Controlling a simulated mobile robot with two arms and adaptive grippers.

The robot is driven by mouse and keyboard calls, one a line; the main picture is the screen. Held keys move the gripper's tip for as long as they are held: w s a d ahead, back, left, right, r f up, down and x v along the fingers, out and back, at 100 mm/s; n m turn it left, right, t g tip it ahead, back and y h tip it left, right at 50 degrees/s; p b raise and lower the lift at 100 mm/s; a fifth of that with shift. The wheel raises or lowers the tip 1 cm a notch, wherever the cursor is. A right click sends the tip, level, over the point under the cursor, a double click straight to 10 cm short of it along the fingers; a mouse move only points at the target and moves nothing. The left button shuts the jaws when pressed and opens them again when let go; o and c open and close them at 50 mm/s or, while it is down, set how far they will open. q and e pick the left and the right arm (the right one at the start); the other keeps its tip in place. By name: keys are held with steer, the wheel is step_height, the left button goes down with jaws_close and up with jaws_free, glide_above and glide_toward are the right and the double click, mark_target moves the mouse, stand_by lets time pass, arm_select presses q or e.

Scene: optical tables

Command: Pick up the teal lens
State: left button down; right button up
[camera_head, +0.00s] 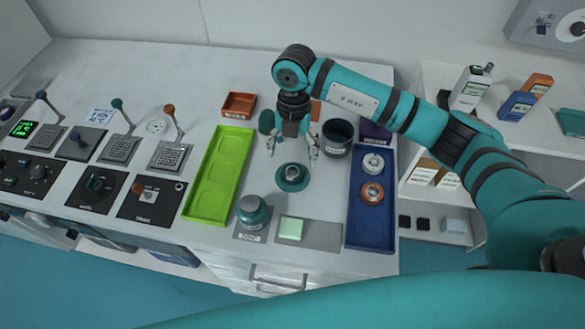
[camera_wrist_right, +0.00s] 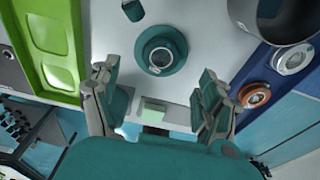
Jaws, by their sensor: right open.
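The teal lens (camera_head: 292,176) is a round teal piece with a wide flange and a raised dark ring in its middle. It lies flat on the white tabletop, between the green tray and the blue tray. It also shows in the right wrist view (camera_wrist_right: 160,54), at the upper middle. My right gripper (camera_head: 292,149) points down above the table, slightly behind the lens in the head view. Its fingers are spread wide and empty, apart from the lens; they also show in the wrist view (camera_wrist_right: 158,88). My left gripper is not in view.
The green tray (camera_head: 204,210) is empty. The blue tray (camera_head: 368,231) holds a silver round piece (camera_head: 373,163) and an orange one (camera_head: 372,193). A dark cup (camera_head: 338,134), a teal jar (camera_head: 252,212) and a pale green block (camera_head: 291,228) stand around the lens.

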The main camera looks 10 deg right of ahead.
mark_target(293, 171)
steer(key=shift+s+f, duration=0.15)
steer(key=shift+f, duration=0.5)
steer(key=shift+f+p, duration=0.25)
steer(key=shift+p, duration=0.1)
steer(key=f, duration=0.1)
steer(key=f+p, duration=0.1)
steer(key=f, duration=0.1)
steer(key=shift+s+f+p, duration=0.25)
steer(key=shift+f+p, duration=0.1)
steer(key=shift+f, duration=0.5)
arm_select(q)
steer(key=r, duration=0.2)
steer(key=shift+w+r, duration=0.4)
arm_select(e)
steer(key=shift+a, duration=0.1)
steer(key=c, duration=1.3)
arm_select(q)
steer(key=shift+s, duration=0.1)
